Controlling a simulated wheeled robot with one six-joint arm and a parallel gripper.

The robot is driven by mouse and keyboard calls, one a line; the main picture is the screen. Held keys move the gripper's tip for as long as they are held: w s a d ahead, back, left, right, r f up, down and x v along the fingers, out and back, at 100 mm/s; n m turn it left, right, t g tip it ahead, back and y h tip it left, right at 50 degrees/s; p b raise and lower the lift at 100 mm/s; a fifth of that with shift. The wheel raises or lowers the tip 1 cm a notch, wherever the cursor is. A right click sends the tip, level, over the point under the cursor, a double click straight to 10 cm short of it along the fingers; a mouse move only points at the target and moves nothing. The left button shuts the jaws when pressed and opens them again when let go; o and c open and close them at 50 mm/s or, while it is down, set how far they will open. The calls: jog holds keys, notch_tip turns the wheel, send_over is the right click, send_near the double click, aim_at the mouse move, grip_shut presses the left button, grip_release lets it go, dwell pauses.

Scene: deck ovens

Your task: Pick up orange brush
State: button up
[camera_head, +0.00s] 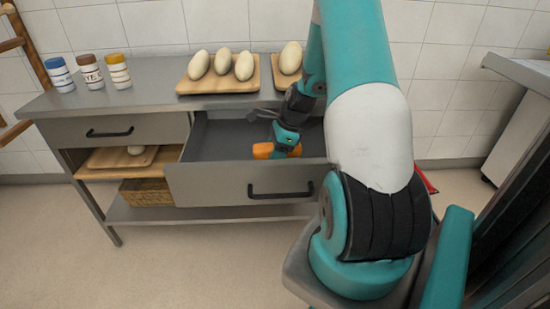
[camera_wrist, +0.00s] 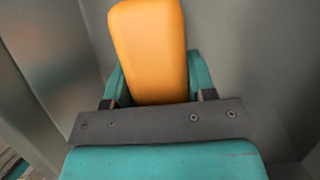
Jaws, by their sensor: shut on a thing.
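The orange brush (camera_wrist: 150,50) is between the two fingers of my gripper (camera_wrist: 155,85) in the wrist view, with fingers on both sides of it. My gripper is shut on it. In the head view the orange brush (camera_head: 263,150) shows at the left of my gripper (camera_head: 284,150), inside the open drawer (camera_head: 215,135). Part of the brush is hidden by the gripper. I cannot tell whether the brush touches the drawer floor.
The drawer front (camera_head: 240,183) with a black handle stands pulled out. On the grey counter (camera_head: 150,88) are a wooden board (camera_head: 218,87) with dough pieces, another partly hidden board, and several jars (camera_head: 90,72) at the left. A closed drawer (camera_head: 115,130) is beside the open one.

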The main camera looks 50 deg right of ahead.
notch_tip(320, 180, up, 18)
jog(key=p, duration=0.2)
jog(key=shift+p, duration=0.35)
